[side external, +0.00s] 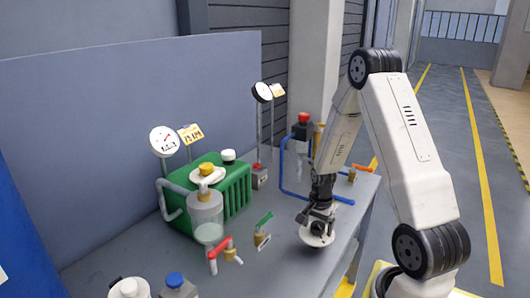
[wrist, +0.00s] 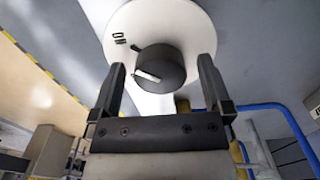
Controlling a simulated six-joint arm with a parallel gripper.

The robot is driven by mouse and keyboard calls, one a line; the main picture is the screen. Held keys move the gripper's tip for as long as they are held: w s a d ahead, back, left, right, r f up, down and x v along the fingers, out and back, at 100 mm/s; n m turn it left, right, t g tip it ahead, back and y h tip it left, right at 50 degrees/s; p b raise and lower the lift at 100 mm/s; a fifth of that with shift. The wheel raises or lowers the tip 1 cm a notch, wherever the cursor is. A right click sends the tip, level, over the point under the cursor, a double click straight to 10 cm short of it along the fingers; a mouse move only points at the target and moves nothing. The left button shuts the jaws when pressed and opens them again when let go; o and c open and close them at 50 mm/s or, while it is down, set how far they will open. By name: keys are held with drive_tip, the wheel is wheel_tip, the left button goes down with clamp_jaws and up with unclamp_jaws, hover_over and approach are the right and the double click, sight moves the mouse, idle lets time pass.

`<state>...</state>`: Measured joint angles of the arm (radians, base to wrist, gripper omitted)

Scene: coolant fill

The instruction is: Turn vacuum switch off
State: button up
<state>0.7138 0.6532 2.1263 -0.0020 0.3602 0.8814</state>
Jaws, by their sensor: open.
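The vacuum switch is a black round knob (wrist: 160,70) on a white round plate (wrist: 190,22), seen in the wrist view. A white line marks the knob, and a short dark mark and small lettering, which looks like "ON", sit on the plate. My gripper (wrist: 161,66) is open, with one finger on each side of the knob and a gap visible on both sides. In the side view the white plate (side external: 316,240) is at the right part of the bench, with my gripper (side external: 318,216) pointing down over it and hiding the knob.
A green radiator (side external: 235,195) with a clear reservoir (side external: 206,218) stands left on the grey bench. Red (side external: 219,246) and green (side external: 265,219) valve levers sit left of my gripper. A blue pipe (side external: 283,172) runs behind it. Gauges (side external: 163,141) stand on posts.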

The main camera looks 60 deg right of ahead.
drive_tip(key=c, duration=1.3)
drive_tip(key=shift+o, duration=0.2)
drive_tip(key=n, duration=1.2)
drive_tip(key=shift+s, duration=0.1)
drive_tip(key=shift+n, duration=1.9)
